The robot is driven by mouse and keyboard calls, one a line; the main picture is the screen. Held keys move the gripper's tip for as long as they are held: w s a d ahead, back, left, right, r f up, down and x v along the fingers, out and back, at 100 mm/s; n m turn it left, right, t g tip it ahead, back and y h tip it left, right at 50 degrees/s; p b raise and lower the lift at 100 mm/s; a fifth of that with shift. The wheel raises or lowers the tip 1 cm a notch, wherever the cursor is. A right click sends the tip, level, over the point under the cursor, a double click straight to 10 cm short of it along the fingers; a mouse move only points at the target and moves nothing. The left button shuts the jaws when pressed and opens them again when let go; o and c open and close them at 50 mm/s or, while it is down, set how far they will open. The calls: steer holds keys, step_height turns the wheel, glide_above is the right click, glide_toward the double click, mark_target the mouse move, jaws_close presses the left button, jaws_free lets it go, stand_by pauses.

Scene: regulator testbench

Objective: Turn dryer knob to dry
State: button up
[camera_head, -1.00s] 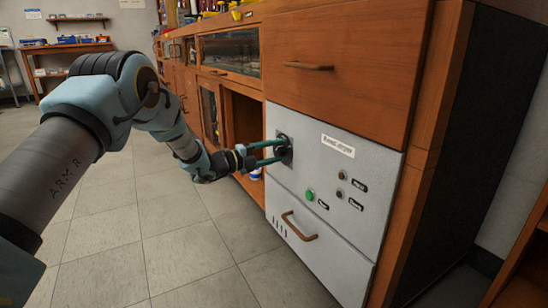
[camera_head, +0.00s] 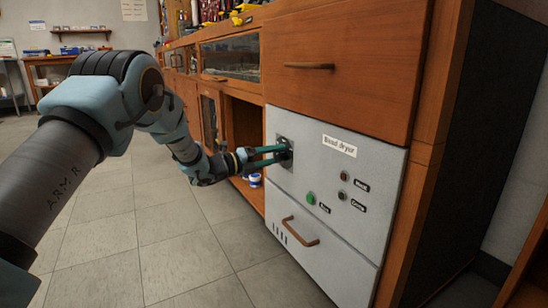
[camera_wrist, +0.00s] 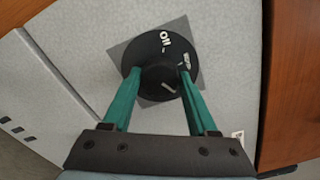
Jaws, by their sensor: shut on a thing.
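The dryer (camera_head: 330,180) is a light grey panel labelled "Bead dryer", set in the wooden cabinet. Its round black knob (camera_head: 285,152) sits on a grey square plate at the panel's upper left. In the wrist view the knob (camera_wrist: 160,62) shows white markings, one reading "Off" near its top; another at the right is partly covered by a finger. My gripper (camera_head: 282,154) reaches in from the left with two green fingers. In the wrist view the fingers (camera_wrist: 160,85) lie on either side of the knob's raised centre, shut on it.
A green button (camera_head: 310,198) and two dark buttons (camera_head: 342,185) sit lower right on the panel. Below is a drawer with a brown handle (camera_head: 300,232). An open cabinet bay (camera_head: 243,125) lies left of the dryer. The tiled floor (camera_head: 150,240) is clear.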

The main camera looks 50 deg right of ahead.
steer(key=shift+f, duration=0.1)
steer(key=o, duration=1.4)
steer(key=p+v, duration=0.4)
steer(key=v, duration=0.7)
steer(key=shift+d, duration=0.1)
steer(key=shift+w, duration=0.1)
